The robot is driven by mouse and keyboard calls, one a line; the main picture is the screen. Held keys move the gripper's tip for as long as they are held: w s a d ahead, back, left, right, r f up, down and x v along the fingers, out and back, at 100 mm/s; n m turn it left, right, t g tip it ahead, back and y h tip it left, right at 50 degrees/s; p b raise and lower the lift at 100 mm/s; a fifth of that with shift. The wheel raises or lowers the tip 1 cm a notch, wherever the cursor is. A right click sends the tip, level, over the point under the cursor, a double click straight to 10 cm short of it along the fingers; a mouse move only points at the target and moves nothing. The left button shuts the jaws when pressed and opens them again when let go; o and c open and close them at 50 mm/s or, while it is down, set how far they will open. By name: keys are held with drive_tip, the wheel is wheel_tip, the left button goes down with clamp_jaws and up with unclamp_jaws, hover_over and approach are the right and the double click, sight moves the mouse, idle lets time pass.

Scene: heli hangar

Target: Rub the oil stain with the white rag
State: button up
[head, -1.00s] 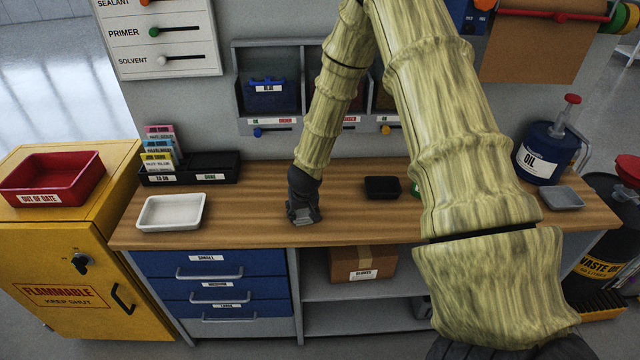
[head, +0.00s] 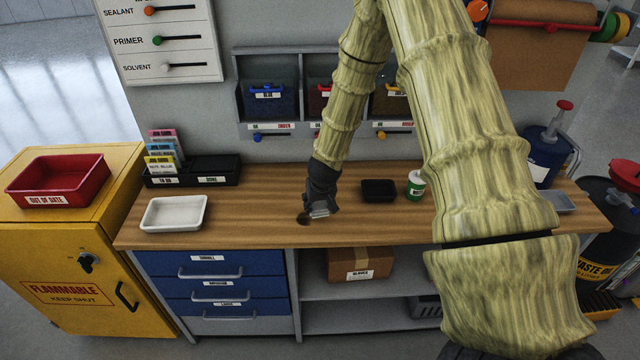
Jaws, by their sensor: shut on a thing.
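The oil stain (head: 304,218) is a small dark brown spot on the wooden bench top, near its front edge. My gripper (head: 320,210) points down at the bench just right of the stain, with its tip close to the wood. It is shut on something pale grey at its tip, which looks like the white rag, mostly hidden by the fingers. I cannot tell whether the rag touches the bench or the stain's edge.
On the bench (head: 255,225) stand a white tray (head: 173,213) at left, a black tray (head: 379,190) and a green-and-white can (head: 415,186) to the right of my gripper. A blue oil can (head: 541,160) stands beyond my arm. The bench left of the stain is clear.

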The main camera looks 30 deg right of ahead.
drive_tip(key=shift+d+r+p, duration=0.15)
drive_tip(key=shift+r+p, duration=1.2)
drive_tip(key=shift+r, duration=0.7)
